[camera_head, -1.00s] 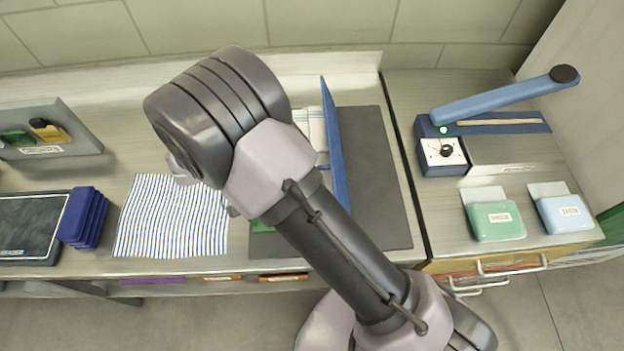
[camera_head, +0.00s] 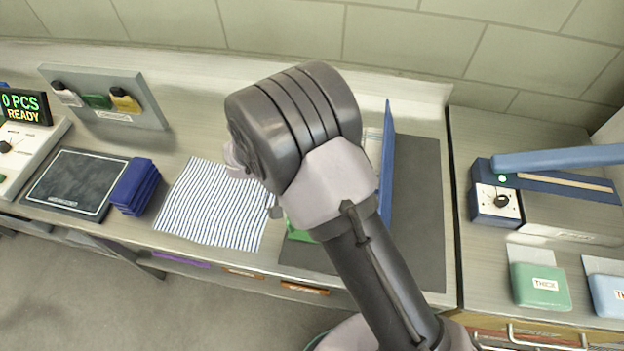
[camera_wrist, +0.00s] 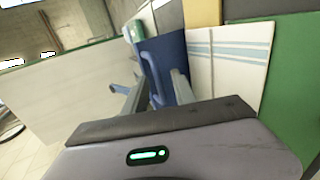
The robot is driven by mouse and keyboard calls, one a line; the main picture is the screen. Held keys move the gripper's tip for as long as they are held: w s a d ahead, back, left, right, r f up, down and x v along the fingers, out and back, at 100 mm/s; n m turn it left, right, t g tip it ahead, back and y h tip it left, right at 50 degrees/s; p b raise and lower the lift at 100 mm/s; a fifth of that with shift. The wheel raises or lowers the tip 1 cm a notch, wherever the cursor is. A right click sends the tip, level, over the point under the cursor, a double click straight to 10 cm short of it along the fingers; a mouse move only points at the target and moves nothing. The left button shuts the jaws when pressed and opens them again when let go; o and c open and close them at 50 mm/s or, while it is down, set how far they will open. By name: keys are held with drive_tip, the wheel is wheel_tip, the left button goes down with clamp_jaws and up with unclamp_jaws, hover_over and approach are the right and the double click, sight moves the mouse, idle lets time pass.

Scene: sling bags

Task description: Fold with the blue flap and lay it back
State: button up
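The blue flap (camera_head: 387,165) stands upright on edge over the dark mat (camera_head: 418,200). A pale cloth with light blue stripes (camera_wrist: 230,58) lies beside blue material (camera_wrist: 170,50) in the wrist view, against a green panel (camera_wrist: 295,90). A green corner (camera_head: 300,235) shows under my arm in the head view. My gripper (camera_wrist: 155,85) has its fingers apart, with blue material showing between and beyond them. I cannot tell whether they touch it. My arm hides the gripper and much of the mat's left side in the head view.
A striped cloth (camera_head: 212,206) and a stack of blue pouches (camera_head: 135,186) lie left of the mat. A black pad (camera_head: 76,183) and a grey rack (camera_head: 108,100) are farther left. A blue-handled sealer (camera_head: 497,203) and a green pouch (camera_head: 540,286) sit on the right counter.

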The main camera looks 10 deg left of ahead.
drive_tip(key=p+v, duration=0.5)
drive_tip(key=v, duration=1.2)
